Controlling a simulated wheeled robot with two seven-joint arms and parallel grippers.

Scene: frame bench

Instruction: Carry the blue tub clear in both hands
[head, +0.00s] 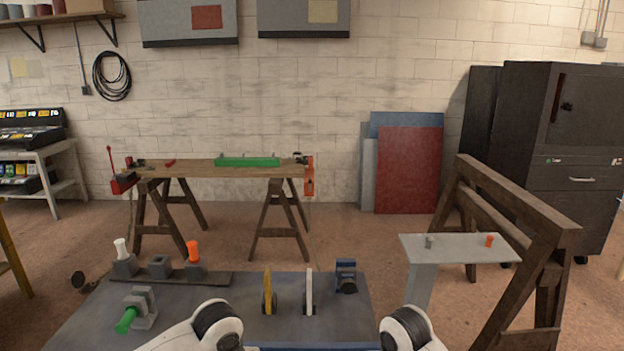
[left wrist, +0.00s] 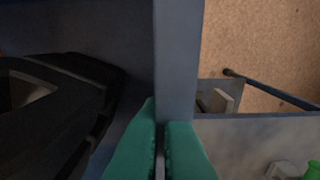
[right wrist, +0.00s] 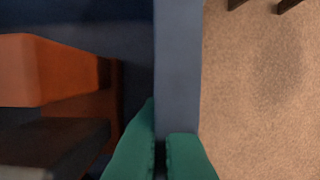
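The blue tub shows only as a thin blue rim (head: 310,348) at the bottom edge of the head view, between my arms. In the left wrist view its wall (left wrist: 179,60) runs upright between inside and outside; my left gripper (left wrist: 160,140) has its green fingers closed at that wall. In the right wrist view the opposite wall (right wrist: 178,65) shows, and my right gripper (right wrist: 160,140) is closed on it likewise. A black part (left wrist: 50,110) and an orange block (right wrist: 55,70) lie on the tub's inner side. Both grippers are below the head view. The tub's underside is hidden.
The grey bench (head: 190,310) carries a strip of fixtures (head: 160,280), a green-handled clamp (head: 137,310), and upright yellow (head: 269,293) and white (head: 309,292) plates. A pale stand (head: 455,247) and wooden frame (head: 510,220) stand right. A sawhorse table (head: 210,170) stands behind.

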